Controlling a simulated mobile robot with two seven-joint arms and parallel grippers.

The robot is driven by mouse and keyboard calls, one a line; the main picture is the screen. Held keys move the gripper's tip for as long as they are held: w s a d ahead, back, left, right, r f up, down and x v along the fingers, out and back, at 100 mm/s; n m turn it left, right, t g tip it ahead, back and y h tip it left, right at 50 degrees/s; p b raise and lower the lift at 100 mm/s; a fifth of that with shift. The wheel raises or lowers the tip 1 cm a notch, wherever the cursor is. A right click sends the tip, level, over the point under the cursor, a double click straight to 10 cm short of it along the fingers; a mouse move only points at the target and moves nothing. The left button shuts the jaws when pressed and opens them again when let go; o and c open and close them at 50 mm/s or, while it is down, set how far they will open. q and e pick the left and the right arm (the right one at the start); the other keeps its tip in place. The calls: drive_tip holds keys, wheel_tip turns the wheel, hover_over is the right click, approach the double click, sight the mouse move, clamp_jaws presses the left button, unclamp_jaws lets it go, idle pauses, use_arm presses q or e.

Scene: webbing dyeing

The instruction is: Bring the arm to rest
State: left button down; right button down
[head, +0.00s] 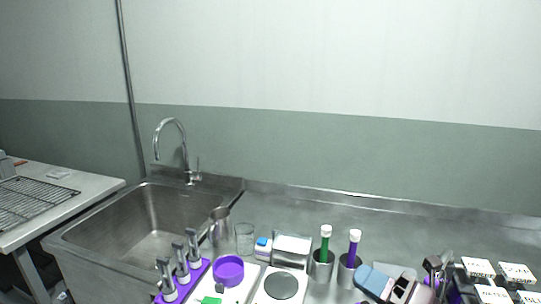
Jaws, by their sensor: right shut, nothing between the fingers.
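My right gripper (437,268) shows at the lower right, partly cut off by the bottom edge. Its fingers are shut with nothing between them. It is near the sloping blue item (374,283) and just left of the white labelled boxes (478,267). My left gripper is not in view.
Several grey-handled tools stand on a purple rack (199,272). A steel sink (90,231) is left. The back counter is clear.

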drive_tip(key=s+d+f+m+t+h, duration=0.15)
drive_tip(key=d+f+m+h, duration=0.35)
drive_tip(key=m+h, duration=0.5)
drive_tip(key=s+d+f+m+t+h, duration=0.15)
drive_tip(key=d+f+m+h, duration=0.45)
drive_tip(key=m, duration=0.7)
drive_tip(key=s+f+m+g, duration=0.5)
drive_tip(key=s+f+g, duration=0.1)
drive_tip(key=s, duration=0.4)
drive_tip(key=s+f+m+g, duration=0.5)
drive_tip(key=s+f+g, duration=0.15)
drive_tip(key=s, duration=0.25)
drive_tip(key=w+f+n+t, duration=0.1)
drive_tip(key=w+f+t, duration=0.5)
drive_tip(key=f+t, duration=0.2)
drive_tip(key=shift+w+d+f, duration=0.15)
drive_tip(key=shift+w+f, duration=0.05)
drive_tip(key=shift+f, duration=0.9)
